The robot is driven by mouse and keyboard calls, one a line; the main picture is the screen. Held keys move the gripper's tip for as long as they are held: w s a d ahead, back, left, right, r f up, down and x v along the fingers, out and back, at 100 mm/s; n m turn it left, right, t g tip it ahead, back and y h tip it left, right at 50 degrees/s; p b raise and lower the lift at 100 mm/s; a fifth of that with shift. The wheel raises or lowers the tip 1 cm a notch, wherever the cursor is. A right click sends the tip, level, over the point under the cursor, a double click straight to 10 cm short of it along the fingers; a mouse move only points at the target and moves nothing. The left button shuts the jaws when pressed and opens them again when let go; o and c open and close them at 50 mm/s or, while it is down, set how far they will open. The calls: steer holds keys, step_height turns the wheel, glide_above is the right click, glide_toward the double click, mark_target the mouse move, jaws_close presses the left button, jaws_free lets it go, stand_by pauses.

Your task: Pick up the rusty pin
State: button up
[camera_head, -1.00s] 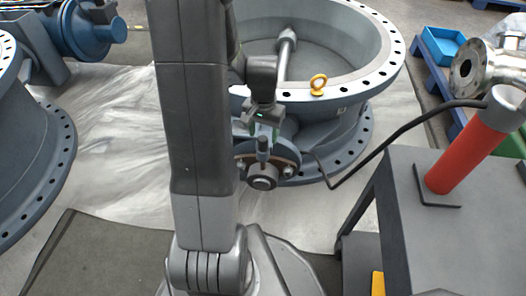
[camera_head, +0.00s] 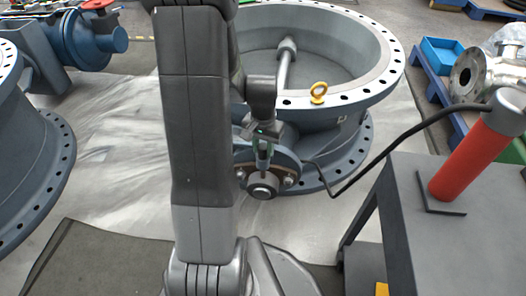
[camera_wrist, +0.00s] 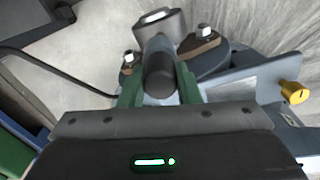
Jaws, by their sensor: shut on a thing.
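A dark grey cylindrical pin (camera_wrist: 160,75) stands between the green fingers of my gripper (camera_wrist: 158,90) in the wrist view; no rust colour is clear. The fingers are shut on it from both sides. In the head view my gripper (camera_head: 262,152) is over the round hub (camera_head: 262,186) on the side of the large blue valve (camera_head: 330,112). The pin is mostly hidden there by the fingers. Its lower end meets the hub, and I see no gap between them.
Bolted flange plates surround the hub. A grey table (camera_head: 450,240) with a red cylinder (camera_head: 468,160) and a bent black cable (camera_head: 385,150) is to the right. Another blue valve (camera_head: 30,150) is at left.

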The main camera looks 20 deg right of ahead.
step_height(320, 180, up, 18)
steer(key=p, duration=0.7)
steer(key=w+a+f+n, duration=0.5)
steer(key=w+a, duration=0.4)
steer(key=a, duration=0.3)
steer(key=w+a+f+n, duration=0.45)
steer(key=w+a, duration=0.35)
steer(key=a, duration=0.4)
step_height(320, 180, up, 16)
steer(key=s+p, duration=0.2)
steer(key=p, duration=2.4)
steer(key=shift+s+d+p, duration=0.15)
steer(key=shift+d+p, duration=0.15)
steer(key=shift+p, duration=0.1)
